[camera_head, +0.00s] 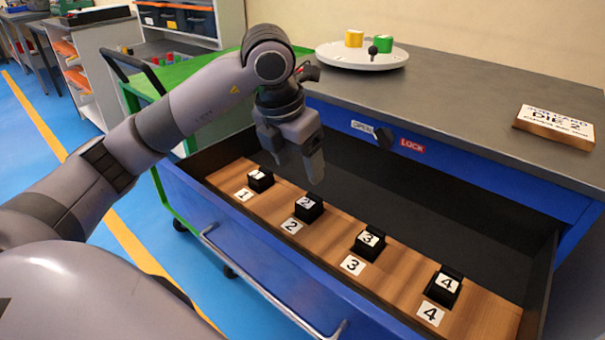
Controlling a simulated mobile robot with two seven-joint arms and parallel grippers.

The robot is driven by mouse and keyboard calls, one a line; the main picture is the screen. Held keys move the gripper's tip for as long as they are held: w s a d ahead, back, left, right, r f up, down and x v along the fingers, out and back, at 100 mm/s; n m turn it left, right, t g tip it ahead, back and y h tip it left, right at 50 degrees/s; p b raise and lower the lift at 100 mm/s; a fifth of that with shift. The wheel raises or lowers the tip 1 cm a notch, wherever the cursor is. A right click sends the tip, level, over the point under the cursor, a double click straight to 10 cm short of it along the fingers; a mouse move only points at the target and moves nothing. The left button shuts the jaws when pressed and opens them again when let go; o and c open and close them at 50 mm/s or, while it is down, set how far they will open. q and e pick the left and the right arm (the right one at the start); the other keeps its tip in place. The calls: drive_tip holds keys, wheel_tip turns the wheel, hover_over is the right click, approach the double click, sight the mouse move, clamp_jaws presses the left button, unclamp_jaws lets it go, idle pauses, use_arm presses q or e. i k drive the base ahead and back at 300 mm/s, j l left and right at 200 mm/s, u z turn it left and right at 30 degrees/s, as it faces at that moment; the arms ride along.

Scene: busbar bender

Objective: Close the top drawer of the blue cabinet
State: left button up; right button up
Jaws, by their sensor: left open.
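The blue cabinet (575,207) stands at the right with a dark grey top. Its top drawer (250,240) is pulled out and open towards me. A long metal handle (262,280) runs along the drawer's blue front. Inside, a wooden board holds several black blocks numbered 1 to 4, such as block 3 (369,242). My left gripper (300,178) is open and empty, fingers pointing down, above the inside of the drawer near blocks 1 and 2. It appears apart from the blocks. My right gripper does not show.
On the cabinet top are a round white plate (362,58) with yellow and green pieces and a wooden sign (554,127). A black latch (383,138) sits between OPEN and LOCK labels. A green cart (185,85) stands behind the drawer's left end.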

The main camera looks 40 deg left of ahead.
sight(313, 274)
drive_tip(key=k, duration=1)
